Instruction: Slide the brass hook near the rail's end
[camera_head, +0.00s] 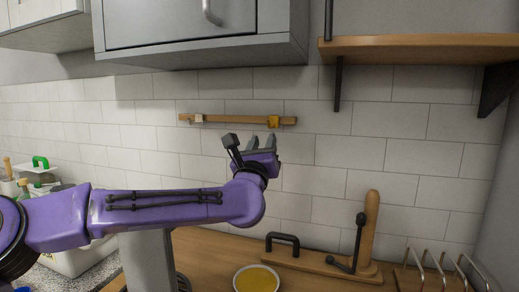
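A wooden rail (235,120) is fixed level on the white tiled wall below the grey cabinet. A yellow brass-coloured hook (274,122) sits on it towards its right end, with a short stretch of rail showing beyond. A pale fitting (198,118) is near the rail's left end. My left gripper (262,142) points up in front of the wall, just below the brass hook in the picture. Its two grey fingers look apart, with nothing seen between them. I cannot tell its depth from the wall. My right gripper is not in view.
A grey cabinet (200,35) hangs above the rail, and a wooden shelf (420,48) is at the upper right. Below are a wooden counter (205,250), a yellow-filled bowl (257,279), a wooden stand (371,225) and a wire rack (440,272). The wall around the rail is clear.

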